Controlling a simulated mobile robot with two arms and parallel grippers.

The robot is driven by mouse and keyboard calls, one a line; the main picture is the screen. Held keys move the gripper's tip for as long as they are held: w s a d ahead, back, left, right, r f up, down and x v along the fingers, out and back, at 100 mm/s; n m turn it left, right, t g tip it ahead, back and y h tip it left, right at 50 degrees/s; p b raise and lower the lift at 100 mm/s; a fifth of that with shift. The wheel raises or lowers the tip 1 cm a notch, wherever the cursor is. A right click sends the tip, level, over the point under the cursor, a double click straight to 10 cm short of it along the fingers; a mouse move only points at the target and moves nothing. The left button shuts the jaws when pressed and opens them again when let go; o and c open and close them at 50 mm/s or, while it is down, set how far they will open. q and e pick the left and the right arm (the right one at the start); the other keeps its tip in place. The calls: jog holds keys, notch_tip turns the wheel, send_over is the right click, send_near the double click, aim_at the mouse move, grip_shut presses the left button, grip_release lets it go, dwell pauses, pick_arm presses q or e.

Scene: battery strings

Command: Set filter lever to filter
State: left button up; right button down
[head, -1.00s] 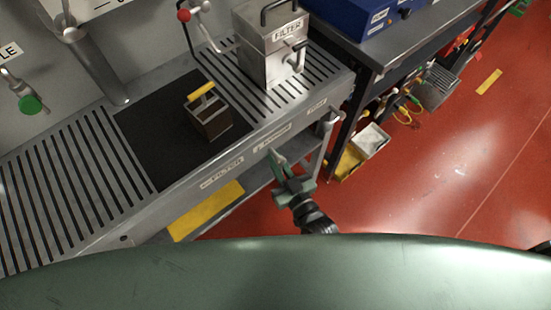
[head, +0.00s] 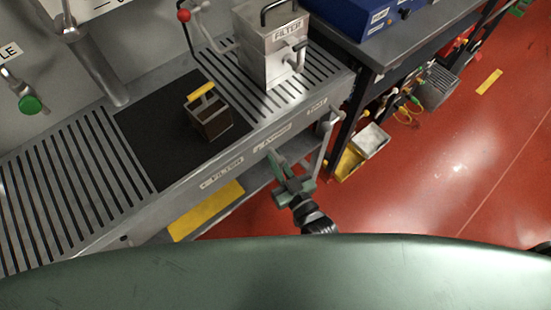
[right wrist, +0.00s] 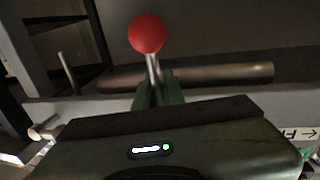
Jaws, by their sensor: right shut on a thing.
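The filter lever shows in the right wrist view as a red ball knob (right wrist: 147,34) on a thin metal rod. My right gripper (right wrist: 158,88) is shut on the rod just below the knob, with green fingers on both sides. In the head view, my right gripper (head: 279,170) is in front of the bench's front edge, below the labels. The lever is not clearly visible there. A FILTER label with an arrow (head: 221,173) is on the bench front, left of the gripper. My left gripper is not in view.
The slotted metal bench (head: 70,190) carries a dark mat (head: 150,130), a small box with a yellow handle (head: 208,117) and a metal FILTER box (head: 270,55). Another red-knobbed lever (head: 184,15) stands at the back.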

dwell(0.5)
jog(key=m, duration=0.1)
jog(key=s+a+m+p, duration=0.1)
jog(key=m, duration=0.1)
jog(key=a+m+g+p, duration=0.1)
jog(key=m, duration=0.1)
jog(key=shift+s+r, duration=0.15)
jog(key=shift+s, duration=0.05)
jog(key=c, duration=1.5)
grip_release()
